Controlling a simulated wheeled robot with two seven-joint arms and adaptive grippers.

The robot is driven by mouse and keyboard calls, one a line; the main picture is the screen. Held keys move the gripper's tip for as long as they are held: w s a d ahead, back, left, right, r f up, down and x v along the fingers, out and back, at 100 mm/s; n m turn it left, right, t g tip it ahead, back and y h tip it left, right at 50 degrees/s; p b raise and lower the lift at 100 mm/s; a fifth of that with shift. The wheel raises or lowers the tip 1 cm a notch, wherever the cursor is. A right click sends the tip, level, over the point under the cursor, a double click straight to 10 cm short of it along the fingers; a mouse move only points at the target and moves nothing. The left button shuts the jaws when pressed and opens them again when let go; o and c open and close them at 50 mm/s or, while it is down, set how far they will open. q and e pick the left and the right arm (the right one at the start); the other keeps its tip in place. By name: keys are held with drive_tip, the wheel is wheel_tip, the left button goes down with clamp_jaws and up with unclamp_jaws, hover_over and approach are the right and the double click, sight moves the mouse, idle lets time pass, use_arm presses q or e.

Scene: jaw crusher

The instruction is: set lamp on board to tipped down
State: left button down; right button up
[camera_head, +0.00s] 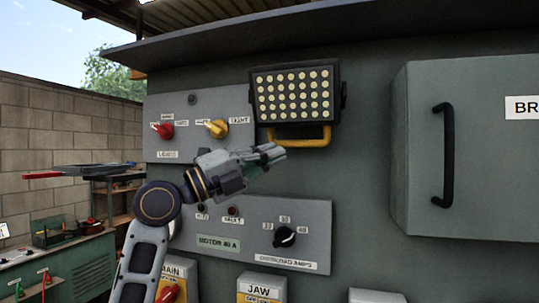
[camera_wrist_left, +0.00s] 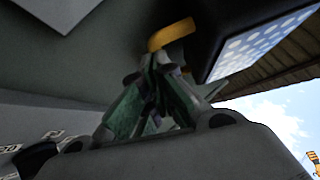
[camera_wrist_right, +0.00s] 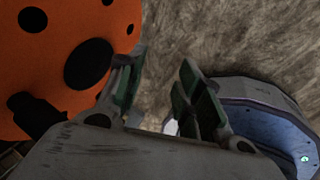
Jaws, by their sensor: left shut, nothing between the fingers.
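The lamp (camera_head: 296,94) is a black box with rows of pale round lights, mounted on the grey-green board. Its face points outward towards me. A yellow handle (camera_head: 318,140) hangs under its lower edge. My left gripper (camera_head: 280,152) is shut and empty, just below the handle's left end in the head view. In the left wrist view its fingertips (camera_wrist_left: 160,62) are together close under the yellow handle (camera_wrist_left: 172,34), with the lamp (camera_wrist_left: 258,45) to the right. I cannot tell whether they touch. My right gripper (camera_wrist_right: 158,88) is open and empty.
A switch panel (camera_head: 178,148) with red and yellow knobs is left of the lamp. An overload dial panel (camera_head: 310,212) lies below. A cabinet (camera_head: 490,180) with a black handle juts out at right. An orange part (camera_wrist_right: 60,60) is beside my right gripper.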

drive_tip(key=s+a+f+m+g, duration=0.2)
drive_tip(key=s+a+f+m, duration=0.2)
drive_tip(key=s+a+m, duration=0.2)
drive_tip(key=s+a+f+m+g, duration=0.1)
drive_tip(key=s+a+f+m, duration=0.4)
drive_tip(key=s+a+m, duration=0.2)
drive_tip(key=s+a, duration=0.2)
drive_tip(key=a, duration=0.1)
drive_tip(key=shift+s+f+m+g+h, duration=0.3)
drive_tip(key=shift+s+g+h, duration=0.05)
drive_tip(key=shift+g+h, duration=0.05)
